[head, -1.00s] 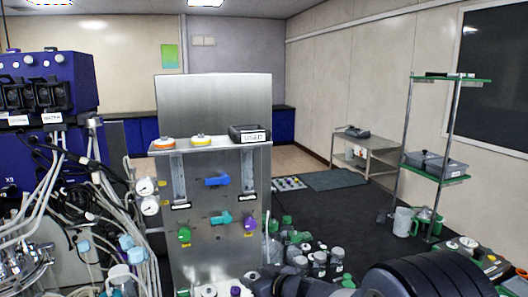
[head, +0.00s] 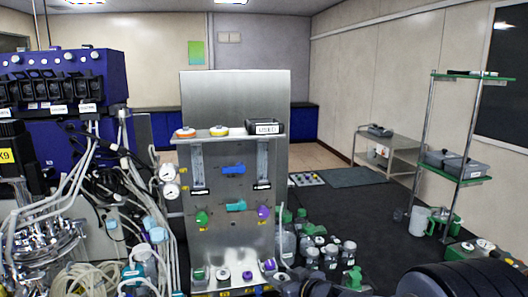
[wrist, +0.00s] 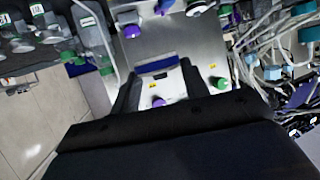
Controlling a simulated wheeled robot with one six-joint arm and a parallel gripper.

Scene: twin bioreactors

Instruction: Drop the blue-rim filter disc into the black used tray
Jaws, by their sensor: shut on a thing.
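In the wrist view, my gripper (wrist: 158,72) is shut on the blue-rim filter disc (wrist: 158,65), seen nearly edge-on as a blue band with a pale part between the fingertips. The disc does not show clearly in the head view. There, my dark arm is low at the bottom right, below and in front of the tray, well apart from it.
An orange-rim disc (head: 186,132) and a yellow-rim disc (head: 219,131) lie on the shelf left of the tray. Coloured valves, including a blue one (head: 233,169), stick out of the panel. Hoses crowd the left; several bottles (head: 330,255) stand at the right.

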